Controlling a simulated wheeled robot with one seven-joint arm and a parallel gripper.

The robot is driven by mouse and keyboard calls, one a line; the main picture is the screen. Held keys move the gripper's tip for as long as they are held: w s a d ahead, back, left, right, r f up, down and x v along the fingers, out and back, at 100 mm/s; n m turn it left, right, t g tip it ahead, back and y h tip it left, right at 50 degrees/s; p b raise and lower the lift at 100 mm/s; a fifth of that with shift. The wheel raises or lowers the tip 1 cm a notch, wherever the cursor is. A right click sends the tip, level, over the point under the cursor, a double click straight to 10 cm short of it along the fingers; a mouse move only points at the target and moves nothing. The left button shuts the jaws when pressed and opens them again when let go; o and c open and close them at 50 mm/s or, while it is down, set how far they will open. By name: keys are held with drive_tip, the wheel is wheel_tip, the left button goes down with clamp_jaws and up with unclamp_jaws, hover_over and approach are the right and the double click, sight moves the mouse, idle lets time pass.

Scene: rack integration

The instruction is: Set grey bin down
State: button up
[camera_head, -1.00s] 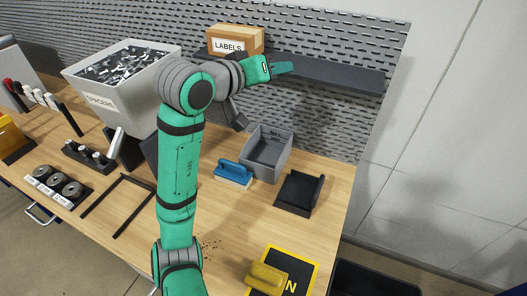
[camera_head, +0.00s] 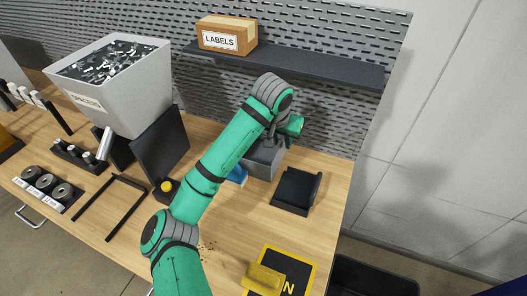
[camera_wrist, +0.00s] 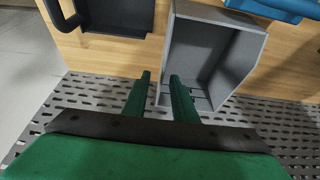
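The grey bin (camera_head: 262,164) stands on the wooden table at the back, below the shelf, partly hidden by my arm in the head view. In the wrist view the bin (camera_wrist: 212,50) is open towards the camera. My gripper (camera_wrist: 158,76) is at the bin's near wall, one green finger outside and the other over the inside. A gap shows between the fingers, so it looks open.
A blue-handled brush (camera_head: 237,175) is left of the bin, and a black tray (camera_head: 296,190) is right of it. The shelf (camera_head: 310,66) with a LABELS box (camera_head: 226,36) is above. A grey spacers hopper (camera_head: 115,88) stands left.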

hover_over(283, 156)
drive_tip(key=s, duration=0.1)
drive_tip(key=f, duration=0.6)
drive_tip(key=shift+s+a, duration=0.1)
drive_tip(key=shift+a, duration=0.55)
drive_tip(key=shift+s+d, duration=0.15)
drive_tip(key=shift+d, duration=0.2)
drive_tip(key=shift+f, duration=0.1)
drive_tip(key=shift+a+f, duration=0.15)
drive_tip(key=shift+f, duration=0.05)
drive_tip(key=shift+c, duration=0.3)
clamp_jaws()
